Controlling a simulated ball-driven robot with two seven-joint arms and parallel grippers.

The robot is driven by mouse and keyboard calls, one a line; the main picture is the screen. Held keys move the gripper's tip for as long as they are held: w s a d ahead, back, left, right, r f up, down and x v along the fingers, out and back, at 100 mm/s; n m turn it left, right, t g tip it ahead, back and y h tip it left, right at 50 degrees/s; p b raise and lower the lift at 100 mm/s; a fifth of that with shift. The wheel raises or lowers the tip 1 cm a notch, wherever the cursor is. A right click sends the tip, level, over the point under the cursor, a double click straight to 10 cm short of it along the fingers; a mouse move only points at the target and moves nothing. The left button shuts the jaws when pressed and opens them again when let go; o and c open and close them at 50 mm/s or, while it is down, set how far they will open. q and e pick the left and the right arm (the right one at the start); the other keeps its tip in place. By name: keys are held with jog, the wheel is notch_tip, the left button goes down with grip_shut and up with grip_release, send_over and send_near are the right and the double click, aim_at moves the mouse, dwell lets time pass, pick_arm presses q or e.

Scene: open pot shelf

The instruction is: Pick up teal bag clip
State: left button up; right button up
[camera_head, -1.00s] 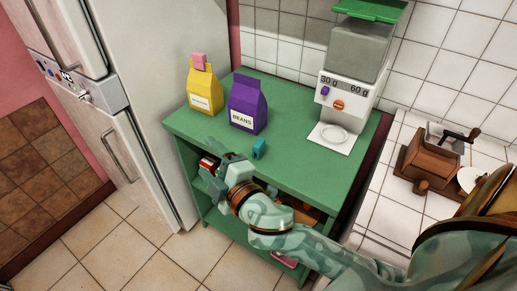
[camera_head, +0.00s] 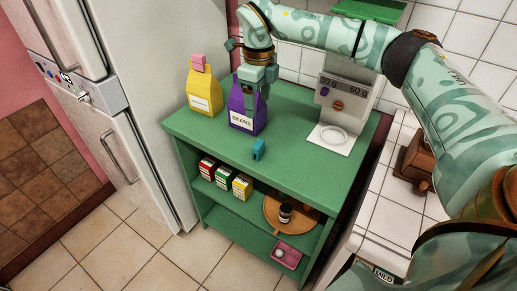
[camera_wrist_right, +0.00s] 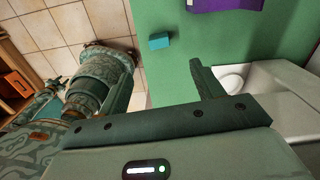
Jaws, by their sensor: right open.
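The teal bag clip (camera_head: 259,149) is a small block standing on the green shelf top, in front of the purple bag of beans (camera_head: 247,107). In the right wrist view the clip (camera_wrist_right: 160,41) shows near the top, beyond the fingers and apart from them. My left gripper is not in view.
A yellow bag with a pink clip (camera_head: 203,88) stands left of the purple bag. A white dispenser (camera_head: 342,108) stands at the right end of the shelf top (camera_head: 300,169). Small boxes (camera_head: 224,177) and a round wooden tray (camera_head: 271,211) are on the shelf below.

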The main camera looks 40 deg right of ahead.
aim_at(258, 143)
notch_tip(258, 143, down, 11)
jog(key=b, duration=0.3)
jog(key=shift+r, duration=0.15)
notch_tip(258, 143, down, 5)
jog(key=b, duration=0.2)
jog(key=shift+s+f+b, duration=0.1)
jog(key=shift+f+b, duration=0.1)
jog(key=shift+b, duration=0.1)
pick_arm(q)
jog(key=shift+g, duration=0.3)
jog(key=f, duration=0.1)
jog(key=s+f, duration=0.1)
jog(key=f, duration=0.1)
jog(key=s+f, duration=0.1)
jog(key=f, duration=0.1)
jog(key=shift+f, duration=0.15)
pick_arm(e)
jog(key=shift+r, duration=0.15)
jog(key=c, duration=1)
